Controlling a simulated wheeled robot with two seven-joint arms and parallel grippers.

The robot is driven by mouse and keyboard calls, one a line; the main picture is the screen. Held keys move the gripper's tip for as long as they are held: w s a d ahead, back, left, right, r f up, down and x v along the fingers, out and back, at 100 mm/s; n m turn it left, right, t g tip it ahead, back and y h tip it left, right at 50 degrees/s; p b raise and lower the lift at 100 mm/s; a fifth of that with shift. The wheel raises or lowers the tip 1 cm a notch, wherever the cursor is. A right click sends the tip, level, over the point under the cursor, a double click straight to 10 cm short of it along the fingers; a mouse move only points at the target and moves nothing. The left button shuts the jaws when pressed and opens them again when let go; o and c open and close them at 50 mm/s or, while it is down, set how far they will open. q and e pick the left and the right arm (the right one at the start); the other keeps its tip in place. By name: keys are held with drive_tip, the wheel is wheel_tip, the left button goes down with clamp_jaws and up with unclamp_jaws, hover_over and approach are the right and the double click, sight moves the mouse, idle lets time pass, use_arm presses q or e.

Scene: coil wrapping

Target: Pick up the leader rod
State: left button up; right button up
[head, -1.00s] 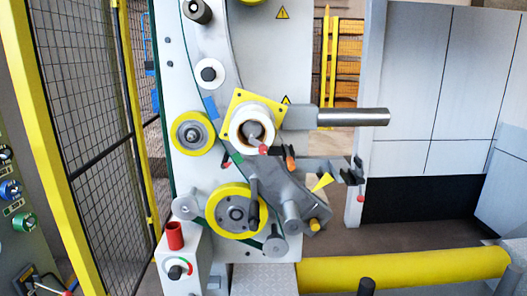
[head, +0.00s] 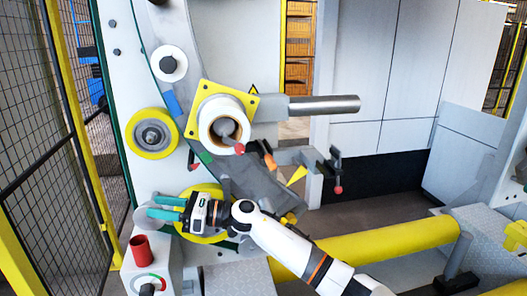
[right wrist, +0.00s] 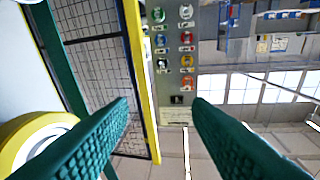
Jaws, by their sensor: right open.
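I cannot tell for certain which part is the leader rod. A short grey rod with a red tip (head: 232,143) sticks out of the white roll core (head: 214,108) on the yellow square plate (head: 246,103). My right gripper (head: 147,207) reaches in from the lower right, below that core and in front of the lower yellow wheel (head: 208,238). Its green fingers point left, apart, with nothing between them. In the right wrist view the two ribbed fingers (right wrist: 160,102) are also open and empty. My left gripper is not in view.
A steel bar (head: 322,104) juts right from the machine, above a clamp with a red knob (head: 337,189). A yellow roller (head: 395,239) lies at lower right. Mesh fencing (head: 72,130) stands left.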

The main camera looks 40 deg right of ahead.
drive_tip(key=s+r+n+g+h, duration=0.1)
drive_tip(key=s+r+n+g, duration=0.35)
drive_tip(key=r+n, duration=0.7)
drive_tip(key=n+g+h, duration=0.2)
drive_tip(key=n+h, duration=0.7)
drive_tip(key=h, duration=0.5)
approach(271, 157)
drive_tip(key=x, duration=0.4)
drive_tip(key=shift+w+f+p, duration=0.25)
drive_tip(key=shift+f+p, duration=0.05)
drive_tip(key=shift+p, duration=0.1)
drive_tip(key=x, duration=0.4)
drive_tip(key=shift+w+p, duration=0.1)
drive_tip(key=shift+p, duration=0.3)
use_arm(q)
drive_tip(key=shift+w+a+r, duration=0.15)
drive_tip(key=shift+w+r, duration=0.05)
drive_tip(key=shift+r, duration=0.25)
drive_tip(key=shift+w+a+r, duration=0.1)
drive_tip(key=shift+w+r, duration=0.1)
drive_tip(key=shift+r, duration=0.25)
use_arm(e)
clamp_jaws()
